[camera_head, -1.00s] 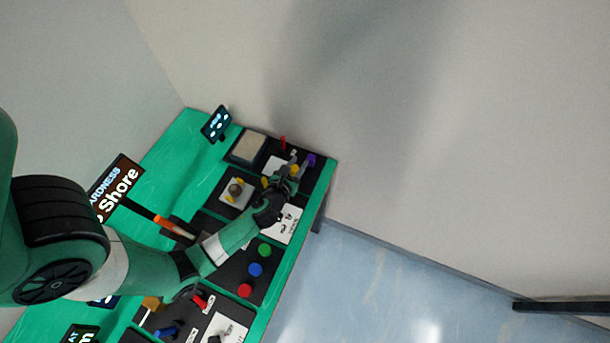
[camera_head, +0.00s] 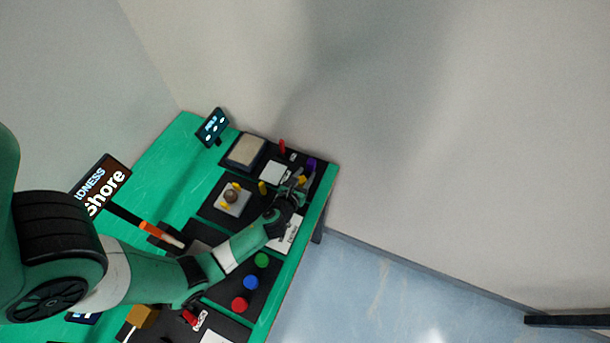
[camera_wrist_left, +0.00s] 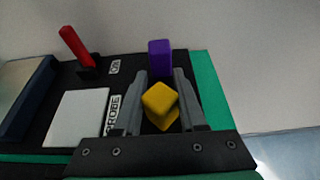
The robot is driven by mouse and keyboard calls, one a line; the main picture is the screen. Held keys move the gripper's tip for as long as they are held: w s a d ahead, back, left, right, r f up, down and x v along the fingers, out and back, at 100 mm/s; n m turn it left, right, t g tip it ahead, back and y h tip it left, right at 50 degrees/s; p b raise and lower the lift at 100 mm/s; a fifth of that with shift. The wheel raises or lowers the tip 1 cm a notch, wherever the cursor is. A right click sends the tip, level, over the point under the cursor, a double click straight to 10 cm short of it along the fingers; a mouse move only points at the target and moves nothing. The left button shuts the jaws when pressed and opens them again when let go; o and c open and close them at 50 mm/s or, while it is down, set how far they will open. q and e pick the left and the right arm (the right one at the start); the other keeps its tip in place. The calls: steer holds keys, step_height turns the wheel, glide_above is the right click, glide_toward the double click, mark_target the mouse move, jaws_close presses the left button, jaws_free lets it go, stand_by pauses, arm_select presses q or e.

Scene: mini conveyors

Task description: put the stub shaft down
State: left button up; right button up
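The stub shaft seems to be the yellow piece (camera_wrist_left: 160,103) between my left gripper's fingers in the left wrist view. Its top shows as a tilted square block, with more yellow below it. My left gripper (camera_wrist_left: 162,85) has a grey finger against or very close to each side of it, and it looks gripped. In the head view the left gripper (camera_head: 301,180) is over the dark pad at the table's far right corner, with a bit of yellow at its fingers. Whether the piece's lower end touches the pad is hidden. My right gripper is not in view.
A purple block (camera_wrist_left: 160,57) stands just beyond the fingertips. A red probe (camera_wrist_left: 74,45) leans in its holder to the left, near a white plate (camera_wrist_left: 79,117). Another yellow piece (camera_head: 262,187) stands left of the gripper. The table's right edge (camera_head: 328,192) is close.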

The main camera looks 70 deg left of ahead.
arm_select(q)
steer(key=o, duration=0.3)
steer(key=shift+r, duration=0.1)
steer(key=shift+s+d+r, duration=0.15)
steer(key=shift+d+r, duration=0.05)
steer(key=p+v, duration=0.3)
steer(key=v, duration=0.7)
steer(key=shift+s+d, duration=0.15)
steer(key=shift+s, duration=0.05)
steer(key=shift+s+d+r, duration=0.25)
steer(key=shift+s, duration=0.1)
